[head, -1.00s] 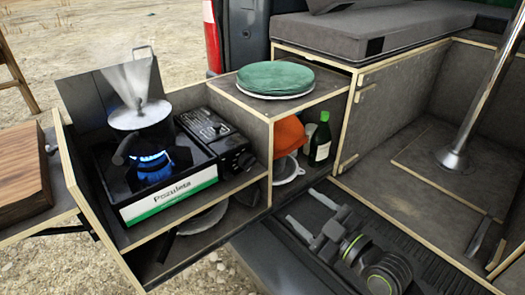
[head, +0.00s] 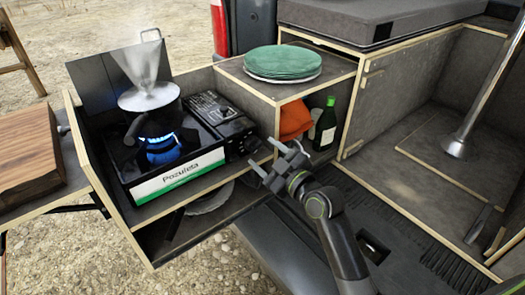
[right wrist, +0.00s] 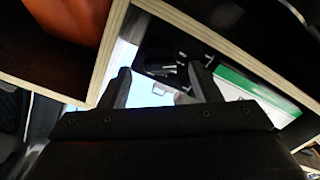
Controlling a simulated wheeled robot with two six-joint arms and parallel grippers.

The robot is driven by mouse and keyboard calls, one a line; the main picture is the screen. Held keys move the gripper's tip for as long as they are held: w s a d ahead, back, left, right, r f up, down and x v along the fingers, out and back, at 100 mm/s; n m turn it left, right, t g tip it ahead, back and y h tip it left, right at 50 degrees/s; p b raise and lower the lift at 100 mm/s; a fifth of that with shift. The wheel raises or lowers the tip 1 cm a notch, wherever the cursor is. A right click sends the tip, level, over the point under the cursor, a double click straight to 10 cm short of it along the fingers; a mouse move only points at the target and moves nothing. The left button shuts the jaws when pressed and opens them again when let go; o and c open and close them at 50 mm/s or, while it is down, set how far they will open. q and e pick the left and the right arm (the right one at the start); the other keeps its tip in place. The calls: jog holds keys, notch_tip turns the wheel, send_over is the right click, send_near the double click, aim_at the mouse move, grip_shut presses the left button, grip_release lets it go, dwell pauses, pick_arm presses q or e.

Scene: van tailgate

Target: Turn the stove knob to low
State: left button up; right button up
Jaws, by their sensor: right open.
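The camping stove (head: 180,178) sits in the pull-out box with a blue flame (head: 163,150) lit under a steaming moka pot (head: 150,102). The stove knob (head: 250,144) is a small dark shape at the right end of its front; its setting is too small to read. My right gripper (head: 264,157) is open and empty, in front of and slightly right of the knob, apart from it. In the right wrist view, the fingers (right wrist: 163,86) are spread toward the stove's dark control panel (right wrist: 170,52); I cannot make out the knob clearly there. My left gripper is out of view.
Green plates (head: 283,62) lie on the shelf right of the stove. Below it are an orange item (head: 294,119) and a green bottle (head: 325,125). The box's wooden front edge (head: 195,192) runs below the stove. A wooden board (head: 30,150) is at left.

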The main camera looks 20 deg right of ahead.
jog(key=shift+x, duration=0.85)
jog(key=c, duration=1)
